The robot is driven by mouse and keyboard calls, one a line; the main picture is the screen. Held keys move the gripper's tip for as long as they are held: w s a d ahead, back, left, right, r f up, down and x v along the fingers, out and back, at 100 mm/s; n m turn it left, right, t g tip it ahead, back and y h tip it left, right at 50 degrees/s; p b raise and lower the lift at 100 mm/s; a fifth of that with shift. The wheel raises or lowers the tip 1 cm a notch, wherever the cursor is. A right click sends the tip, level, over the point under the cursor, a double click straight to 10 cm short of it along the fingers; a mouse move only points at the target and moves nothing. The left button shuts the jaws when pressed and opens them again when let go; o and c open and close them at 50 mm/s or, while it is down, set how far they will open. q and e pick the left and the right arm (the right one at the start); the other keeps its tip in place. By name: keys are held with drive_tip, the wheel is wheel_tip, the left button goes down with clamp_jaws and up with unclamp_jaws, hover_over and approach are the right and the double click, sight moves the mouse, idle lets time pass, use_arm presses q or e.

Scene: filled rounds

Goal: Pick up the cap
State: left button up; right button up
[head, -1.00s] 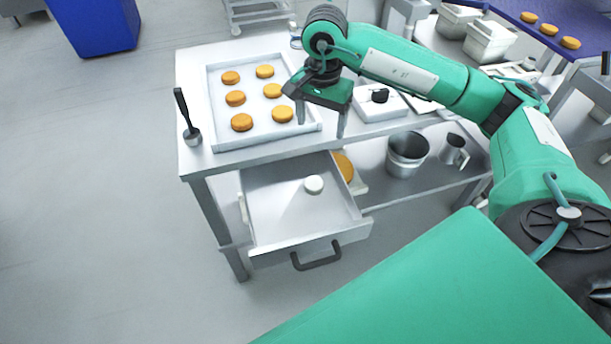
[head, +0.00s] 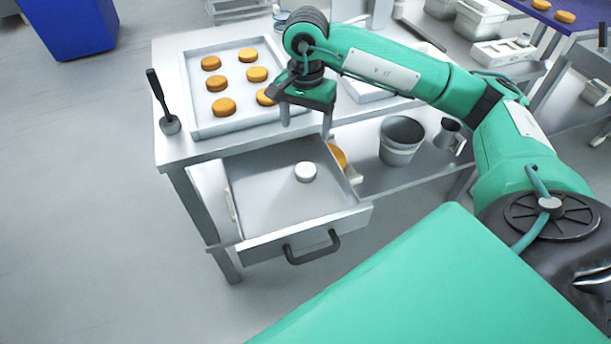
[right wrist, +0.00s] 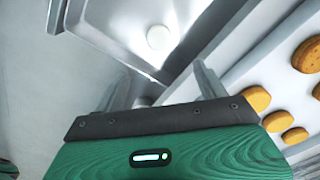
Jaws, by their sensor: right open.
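A small round white cap (head: 305,172) lies on the floor of the open drawer (head: 262,205), towards its back right. The cap also shows in the right wrist view (right wrist: 158,37), beyond the fingers. My right gripper (head: 306,122) is open and empty. It hangs above the table's front edge, behind and above the cap, and does not touch it. In the right wrist view its two fingers (right wrist: 163,82) stand apart with nothing between them. My left gripper is not in view.
A tray (head: 190,100) with several orange-brown round pieces stands on the table. A black-handled tool (head: 158,100) stands at the left. A metal bucket (head: 400,140) and a jug (head: 447,137) are on the lower shelf, right of the drawer. The drawer's dark handle (head: 312,250) faces front.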

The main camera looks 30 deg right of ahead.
hover_over(306, 169)
wheel_tip(306, 169, down, 8)
drive_tip(key=shift+w+r+b, duration=0.1)
drive_tip(key=shift+b, duration=0.2)
wheel_tip(306, 169, down, 6)
drive_tip(key=shift+r, duration=0.1)
drive_tip(key=shift+f, duration=0.25)
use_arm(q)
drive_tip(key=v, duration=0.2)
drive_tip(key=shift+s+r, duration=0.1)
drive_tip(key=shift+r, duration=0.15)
use_arm(e)
drive_tip(key=c, duration=1)
